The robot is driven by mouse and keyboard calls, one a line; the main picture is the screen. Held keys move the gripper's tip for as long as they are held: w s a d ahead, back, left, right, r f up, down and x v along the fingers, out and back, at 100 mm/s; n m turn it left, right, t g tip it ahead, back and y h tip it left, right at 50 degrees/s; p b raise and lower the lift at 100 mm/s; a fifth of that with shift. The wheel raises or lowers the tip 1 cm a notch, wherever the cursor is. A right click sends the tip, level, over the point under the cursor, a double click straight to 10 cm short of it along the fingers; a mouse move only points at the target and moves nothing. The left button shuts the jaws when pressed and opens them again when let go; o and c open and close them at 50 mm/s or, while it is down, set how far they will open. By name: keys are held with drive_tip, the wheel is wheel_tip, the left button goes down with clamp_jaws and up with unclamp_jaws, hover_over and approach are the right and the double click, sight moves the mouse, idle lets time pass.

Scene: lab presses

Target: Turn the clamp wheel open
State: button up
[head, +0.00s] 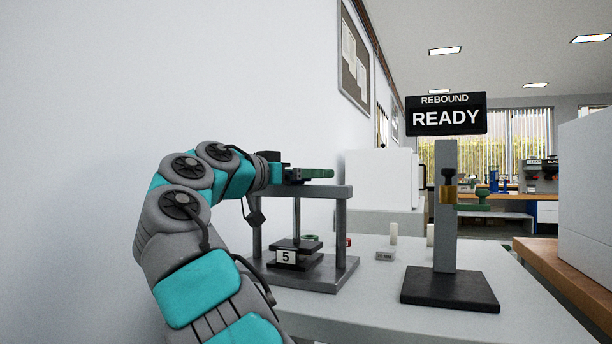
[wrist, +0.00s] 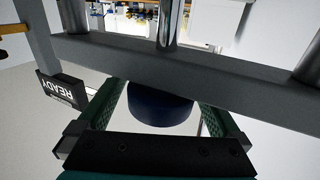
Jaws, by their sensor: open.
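The clamp wheel (wrist: 160,106) shows in the wrist view as a dark navy round disc above the press's top beam, in line with the steel screw (wrist: 169,22) beyond the beam. My gripper (wrist: 163,96) is open, with one green finger on each side of the wheel. I cannot tell whether either finger touches it. In the head view my gripper (head: 316,174) is level just above the top beam of the grey press (head: 340,190), and the wheel is not distinguishable there. Dark plates (head: 297,245) sit low in the press, with a "5" label (head: 286,257) in front.
A stand (head: 446,225) right of the press carries a "REBOUND READY" sign (head: 446,115). A small labelled block (head: 385,255) and pale cylinders (head: 393,233) stand on the table (head: 360,310) between them. A white wall is close on the left.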

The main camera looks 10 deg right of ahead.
drive_tip(key=c, duration=1.3)
